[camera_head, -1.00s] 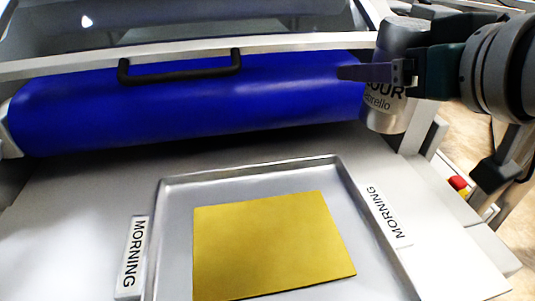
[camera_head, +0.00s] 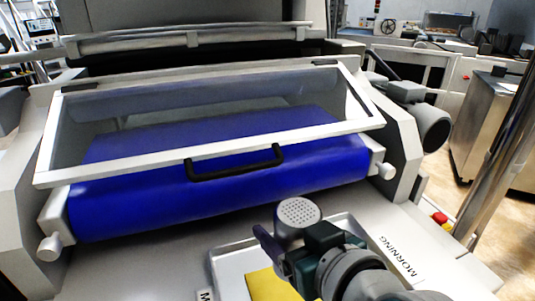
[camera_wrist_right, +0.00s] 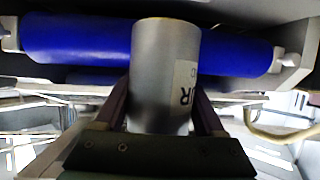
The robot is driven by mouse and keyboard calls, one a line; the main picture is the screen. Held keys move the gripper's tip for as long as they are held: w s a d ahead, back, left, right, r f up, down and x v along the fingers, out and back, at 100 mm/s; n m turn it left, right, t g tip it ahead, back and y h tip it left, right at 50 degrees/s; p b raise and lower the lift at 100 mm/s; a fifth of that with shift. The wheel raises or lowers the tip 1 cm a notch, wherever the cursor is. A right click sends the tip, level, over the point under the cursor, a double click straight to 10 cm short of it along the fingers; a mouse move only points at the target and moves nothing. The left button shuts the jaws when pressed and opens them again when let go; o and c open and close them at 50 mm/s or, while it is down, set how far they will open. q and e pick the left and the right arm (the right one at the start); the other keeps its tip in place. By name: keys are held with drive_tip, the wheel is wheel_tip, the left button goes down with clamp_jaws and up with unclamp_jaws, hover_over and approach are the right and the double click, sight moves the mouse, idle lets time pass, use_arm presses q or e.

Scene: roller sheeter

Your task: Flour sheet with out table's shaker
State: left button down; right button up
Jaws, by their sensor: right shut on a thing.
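The metal flour shaker (camera_head: 298,211) shows its round perforated top in the head view, above the far part of the tray (camera_head: 226,256). My right gripper (camera_head: 284,238) is shut around the shaker's body. In the right wrist view the grey shaker (camera_wrist_right: 160,70) stands between the two fingers of my right gripper (camera_wrist_right: 162,112), with part of its label visible. The yellow sheet (camera_head: 268,286) lies in the tray, mostly hidden by my right arm and cut by the lower picture edge. My left gripper is out of view.
The sheeter's blue roller (camera_head: 140,205) lies behind the tray, under a clear guard with a white frame (camera_head: 110,173) and black handle (camera_head: 235,163). A MORNING label (camera_head: 398,258) is beside the tray. A red button (camera_head: 440,217) is at the right.

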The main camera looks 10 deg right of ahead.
drive_tip(key=shift+s+a+f, duration=0.15)
drive_tip(key=shift+a+f, duration=0.05)
drive_tip(key=shift+a, duration=0.05)
drive_tip(key=shift+f+m+b, duration=0.3)
drive_tip(key=shift+b, duration=0.2)
drive_tip(key=f+m+y+b, duration=0.1)
drive_tip(key=m+b, duration=0.1)
drive_tip(key=f+m+g+y+b, duration=0.1)
drive_tip(key=f+m+y+b, duration=0.1)
drive_tip(key=b, duration=0.1)
drive_tip(key=a+f+m+g+y+b, duration=0.1)
drive_tip(key=b, duration=0.1)
drive_tip(key=shift+s+f+m, duration=0.15)
drive_tip(key=shift+s+m, duration=0.15)
drive_tip(key=shift+m, duration=0.1)
drive_tip(key=m+y+b, duration=0.1)
drive_tip(key=m+b, duration=0.1)
drive_tip(key=b, duration=0.1)
drive_tip(key=f+m+y+b, duration=0.1)
drive_tip(key=m+y+b, duration=0.1)
drive_tip(key=d+m+y+b, duration=0.1)
drive_tip(key=m+y+b, duration=0.1)
drive_tip(key=m+b, duration=0.1)
drive_tip(key=shift+w+f+b, duration=0.3)
drive_tip(key=shift+d, duration=0.1)
